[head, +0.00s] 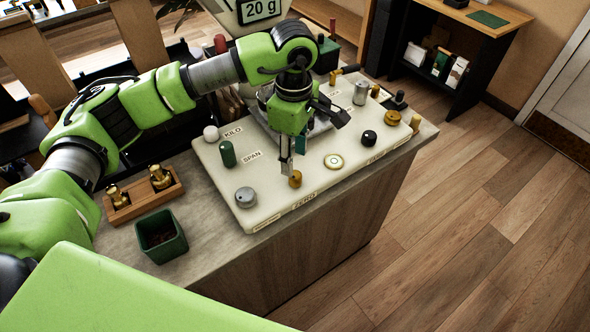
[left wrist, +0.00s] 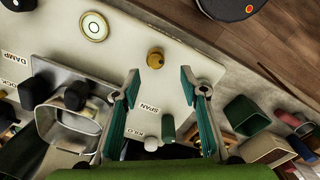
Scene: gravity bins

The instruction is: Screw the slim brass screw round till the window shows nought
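A small brass screw (head: 295,179) stands on the cream panel (head: 270,205) behind the front label ZERO (head: 303,200). It also shows in the left wrist view (left wrist: 155,59), apart from the fingers. The readout window (head: 262,8) at the top shows 20 g. My left gripper (head: 291,163) points down close above the brass screw. In the left wrist view the left gripper (left wrist: 160,76) has its two fingers wide apart, with nothing between them. My right gripper is not in view.
On the panel stand a grey knob (head: 245,196), a green post (head: 228,153), a white knob (head: 211,133), a round level (head: 333,161) and a black knob (head: 368,138). A wooden block with brass weights (head: 160,178) and a dark green bin (head: 161,236) stand left.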

